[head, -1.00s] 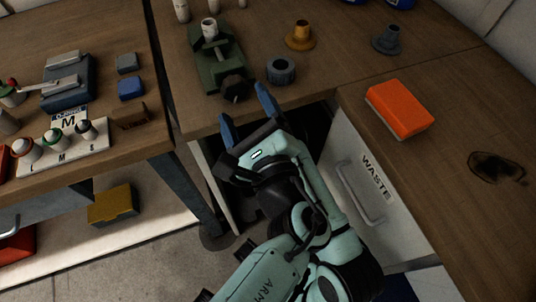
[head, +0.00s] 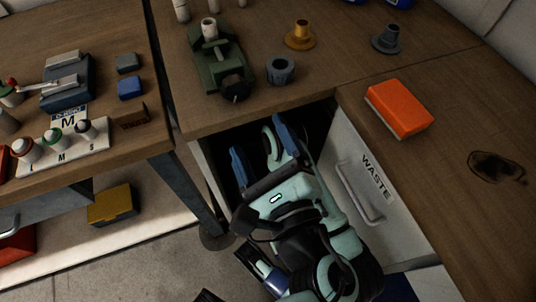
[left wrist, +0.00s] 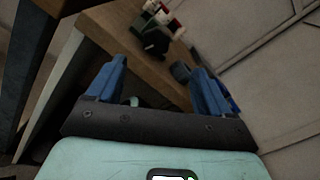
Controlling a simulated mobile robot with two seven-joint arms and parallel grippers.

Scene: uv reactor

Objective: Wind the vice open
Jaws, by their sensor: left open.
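The green vice (head: 218,62) stands near the front edge of the middle bench, with a pale cylindrical part (head: 209,29) upright in its jaws. Its dark knob-like handle (head: 235,89) is at the end facing me. In the left wrist view the vice (left wrist: 161,27) is at the top, with the dark handle (left wrist: 155,46) towards the gripper. My left gripper (head: 259,138) is open and empty, below and in front of the bench edge, apart from the handle. Its two blue fingers also show in the left wrist view (left wrist: 158,80). My right gripper is not recognisable in view.
A grey ring-shaped part (head: 281,69) stands just right of the handle. A yellow flanged part (head: 300,36), a grey flanged part (head: 387,39) and an orange block (head: 399,108) are further right. A WASTE drawer (head: 362,180) is below the bench.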

